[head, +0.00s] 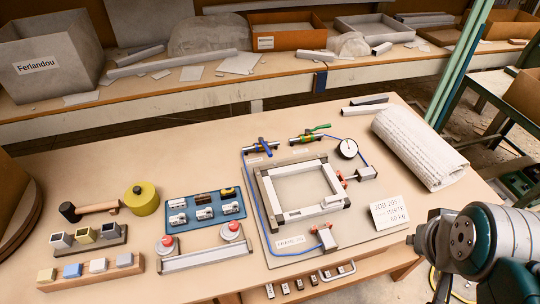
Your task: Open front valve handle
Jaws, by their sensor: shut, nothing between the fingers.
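Two small valves stand at the back of the fixture board (375,237). The left valve has a blue handle (262,148); the right one has a green handle (318,129). Small white labels lie by them, too small to read, so I cannot tell which is the front valve. Blue tubes run from the valves to a front cylinder block (327,240) and a right cylinder block (357,175). My gripper (441,288) shows only partly as a dark shape at the lower right, below my wrist. It is shut and empty, well away from both valves.
A metal frame (263,195) fills the board's middle. A gauge (347,149), a paper roll (420,147) and a job card (389,214) stand to the right. A blue tray (232,212), a mallet (90,209) and block racks (90,269) crowd the left.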

